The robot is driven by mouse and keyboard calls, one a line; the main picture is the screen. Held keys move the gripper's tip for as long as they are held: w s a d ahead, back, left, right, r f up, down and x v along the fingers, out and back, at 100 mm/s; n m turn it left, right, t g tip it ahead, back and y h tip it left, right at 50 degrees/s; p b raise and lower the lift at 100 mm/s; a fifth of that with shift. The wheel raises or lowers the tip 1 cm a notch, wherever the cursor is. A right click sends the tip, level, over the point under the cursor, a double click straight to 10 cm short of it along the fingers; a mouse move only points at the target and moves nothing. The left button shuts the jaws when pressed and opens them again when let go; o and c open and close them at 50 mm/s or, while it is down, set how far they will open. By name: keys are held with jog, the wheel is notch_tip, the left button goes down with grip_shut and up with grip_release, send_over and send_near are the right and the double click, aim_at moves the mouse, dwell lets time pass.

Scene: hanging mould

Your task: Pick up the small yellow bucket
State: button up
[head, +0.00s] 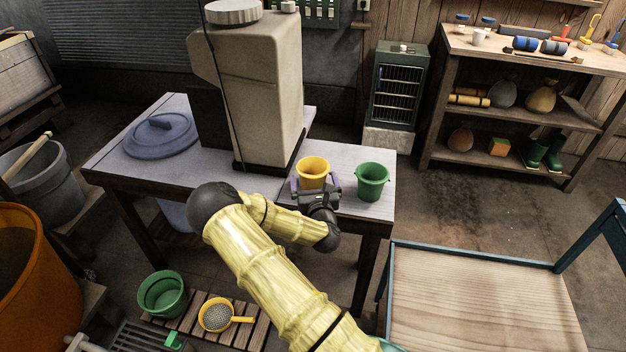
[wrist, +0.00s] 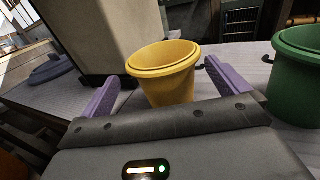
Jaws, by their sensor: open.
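The small yellow bucket (head: 312,172) stands upright on the grey table, in front of the tall beige machine. In the wrist view the yellow bucket (wrist: 166,76) sits between the two purple fingers of my gripper (wrist: 164,88). My gripper (head: 316,187) is open, with one finger on each side of the bucket. The bucket's lower part is hidden behind my gripper.
A green bucket (head: 372,181) stands close to the right of my gripper. The beige machine (head: 262,90) rises behind, and a blue-grey lid (head: 160,135) lies at the table's left. A blue-framed wooden surface (head: 480,295) is at the lower right.

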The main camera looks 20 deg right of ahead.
aim_at(311, 160)
jog(key=shift+d+p+x, duration=0.1)
jog(key=shift+p+x, duration=0.1)
jog(key=shift+x, duration=1.1)
jog(key=shift+d+p+x, duration=0.15)
jog(key=shift+x, duration=1.1)
jog(key=shift+r, duration=0.15)
jog(key=c, duration=1)
jog(key=shift+r, duration=0.15)
notch_tip(311, 160, up, 10)
